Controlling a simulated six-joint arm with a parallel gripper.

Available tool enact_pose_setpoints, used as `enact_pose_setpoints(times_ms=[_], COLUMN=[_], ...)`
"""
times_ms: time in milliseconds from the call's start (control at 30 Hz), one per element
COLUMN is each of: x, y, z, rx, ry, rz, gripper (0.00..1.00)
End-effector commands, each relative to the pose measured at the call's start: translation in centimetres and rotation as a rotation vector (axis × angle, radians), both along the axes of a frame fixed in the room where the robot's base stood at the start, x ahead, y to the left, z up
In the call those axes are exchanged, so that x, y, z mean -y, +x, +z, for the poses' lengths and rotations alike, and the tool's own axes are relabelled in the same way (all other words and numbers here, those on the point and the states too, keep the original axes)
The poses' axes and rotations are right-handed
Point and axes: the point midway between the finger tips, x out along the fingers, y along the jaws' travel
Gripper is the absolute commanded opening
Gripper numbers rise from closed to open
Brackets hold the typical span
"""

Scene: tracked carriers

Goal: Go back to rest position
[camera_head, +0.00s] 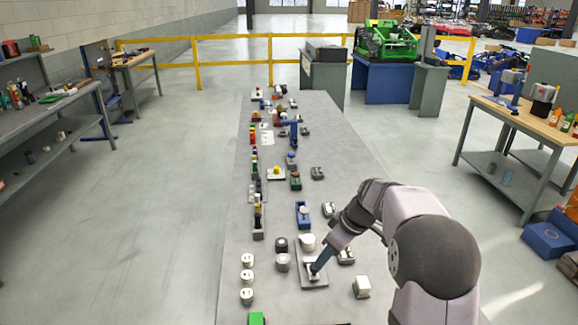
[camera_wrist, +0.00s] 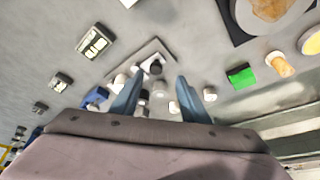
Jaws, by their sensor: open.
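My gripper (camera_head: 315,268) is low over a grey square plate (camera_head: 315,284) near the front of the long grey table. In the wrist view its two blue-grey fingers (camera_wrist: 158,90) stand apart. A small dark and white piece (camera_wrist: 152,67) shows between and beyond the fingertips, on the plate. I cannot tell whether the fingers touch anything. My arm reaches in from the right side of the table and hides part of its right edge.
White cylinders (camera_head: 247,278) stand at left, and a grey cylinder (camera_head: 283,263) stands close beside the plate. A white block (camera_head: 362,287) lies to the right. A blue carrier (camera_head: 303,214) and several small parts run down the table (camera_head: 345,150). A yellow railing (camera_head: 232,64) is behind.

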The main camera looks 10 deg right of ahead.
Motion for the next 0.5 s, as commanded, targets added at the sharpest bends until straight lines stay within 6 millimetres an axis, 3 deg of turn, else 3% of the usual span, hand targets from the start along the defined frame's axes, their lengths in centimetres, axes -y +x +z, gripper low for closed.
enact_pose_setpoints(times_ms=[167, 267, 500], x=[-0.8, -1.4, -2.1], y=[-3.6, -7.2, -17.7], z=[-0.4, -0.9, -2.8], rx=[-0.072, -0.134, -0.272], ry=[-0.009, -0.023, -0.084], rz=[-0.096, -0.192, -0.468], gripper=[0.41, 0.41, 0.41])
